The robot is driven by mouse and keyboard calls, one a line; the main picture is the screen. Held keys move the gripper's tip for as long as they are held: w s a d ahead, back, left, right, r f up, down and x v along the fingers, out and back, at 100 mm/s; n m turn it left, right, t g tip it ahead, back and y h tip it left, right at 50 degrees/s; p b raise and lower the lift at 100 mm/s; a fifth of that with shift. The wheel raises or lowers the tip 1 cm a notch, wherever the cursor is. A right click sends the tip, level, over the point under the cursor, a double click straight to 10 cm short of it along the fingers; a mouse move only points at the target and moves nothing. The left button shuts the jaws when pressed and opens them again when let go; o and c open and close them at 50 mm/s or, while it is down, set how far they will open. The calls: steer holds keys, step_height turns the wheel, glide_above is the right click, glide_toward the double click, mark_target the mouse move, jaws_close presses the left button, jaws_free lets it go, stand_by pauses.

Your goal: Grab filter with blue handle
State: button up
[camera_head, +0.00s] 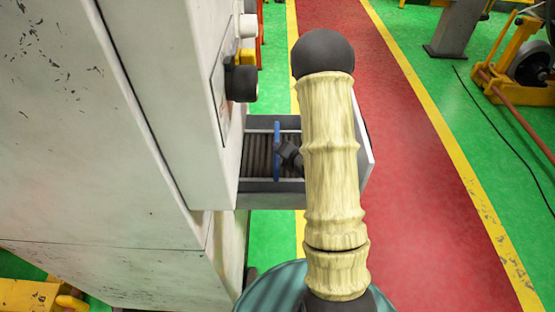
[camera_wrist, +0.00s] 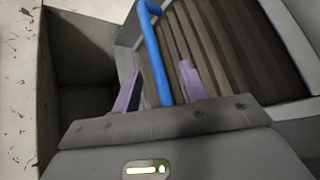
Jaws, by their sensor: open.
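The filter (camera_head: 257,158) is dark and pleated and lies in an open grey drawer (camera_head: 270,200). Its blue handle (camera_head: 277,140) is a thin bar across it. In the wrist view the brown pleated filter (camera_wrist: 225,50) fills the upper right, and the blue handle (camera_wrist: 152,45) runs down between my two purple fingers. My gripper (camera_wrist: 160,68) is open, with one finger on each side of the handle and a gap to it. In the head view my gripper (camera_head: 288,153) is at the handle, partly hidden by my arm, which also covers the drawer's right part.
A large light-grey cabinet (camera_head: 100,120) stands at the left, with a black knob (camera_head: 242,83) above the drawer. In the wrist view an empty drawer space (camera_wrist: 80,65) lies left of the filter. The red walkway (camera_head: 420,200) at the right is clear.

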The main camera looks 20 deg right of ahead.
steer(key=x, duration=0.5)
steer(key=shift+w+a+r, duration=0.1)
steer(key=shift+a+r, duration=0.05)
steer(key=shift+r, duration=0.05)
jaws_close()
steer(key=shift+f, duration=0.1)
stand_by(1.4)
